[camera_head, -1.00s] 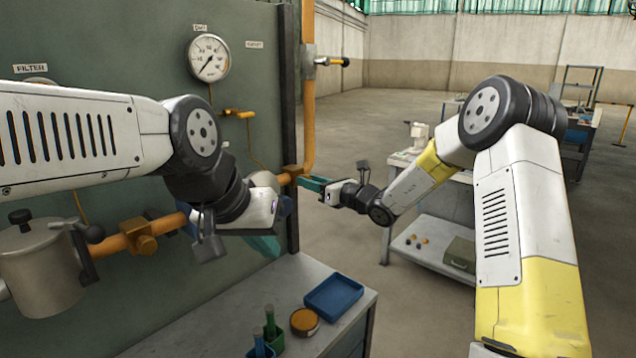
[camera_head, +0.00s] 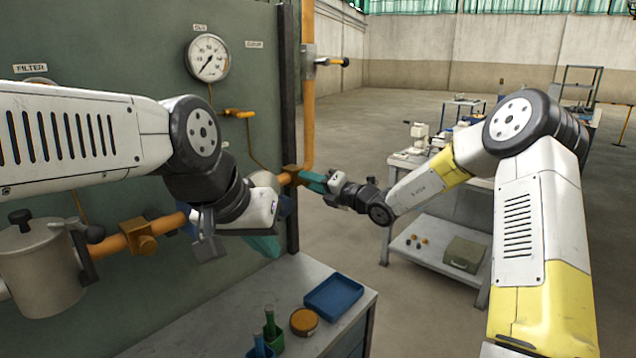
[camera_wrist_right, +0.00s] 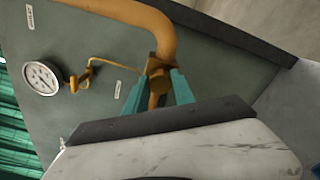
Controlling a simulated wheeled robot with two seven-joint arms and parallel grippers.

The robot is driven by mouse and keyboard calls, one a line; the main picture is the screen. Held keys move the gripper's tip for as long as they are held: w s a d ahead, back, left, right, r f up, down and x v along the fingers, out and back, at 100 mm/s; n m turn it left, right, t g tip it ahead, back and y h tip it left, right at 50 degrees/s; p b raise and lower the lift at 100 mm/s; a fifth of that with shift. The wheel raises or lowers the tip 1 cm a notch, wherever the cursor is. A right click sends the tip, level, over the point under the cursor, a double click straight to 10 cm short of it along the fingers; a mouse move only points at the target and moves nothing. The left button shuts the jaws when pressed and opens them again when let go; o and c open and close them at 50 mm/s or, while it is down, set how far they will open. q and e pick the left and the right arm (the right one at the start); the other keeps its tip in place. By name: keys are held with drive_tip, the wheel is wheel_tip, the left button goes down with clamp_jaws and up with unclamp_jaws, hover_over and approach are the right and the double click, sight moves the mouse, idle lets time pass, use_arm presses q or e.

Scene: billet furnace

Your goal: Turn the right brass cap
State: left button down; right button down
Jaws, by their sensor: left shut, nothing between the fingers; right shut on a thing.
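The right brass cap (camera_wrist_right: 157,98) shows in the right wrist view on the end fitting of the orange pipe. The two teal fingers of my right gripper (camera_wrist_right: 160,90) lie on either side of it, shut on it. In the head view my right gripper (camera_head: 311,180) meets the brass fitting (camera_head: 290,175) at the panel's right edge from the right; its fingers hide the cap there. My left gripper (camera_head: 265,246) is shut and empty in front of the panel, below the pipe, partly hidden by its own wrist.
A pressure gauge (camera_head: 207,57) and a small brass valve (camera_head: 238,113) are on the green panel. A grey filter pot (camera_head: 40,270) is at left. The bench (camera_head: 225,327) below holds a blue tray (camera_head: 334,296) and a round brass-coloured lid (camera_head: 304,321). Open floor lies behind.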

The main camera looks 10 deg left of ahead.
drive_tip(key=shift+d+f+m, duration=0.1)
drive_tip(key=shift+f+m, duration=0.05)
drive_tip(key=shift+m, duration=3.65)
drive_tip(key=c, duration=1.1)
unclamp_jaws()
drive_tip(key=shift+o, duration=0.2)
drive_tip(key=v, duration=0.7)
drive_tip(key=shift+s+d, duration=0.2)
drive_tip(key=shift+d, duration=0.1)
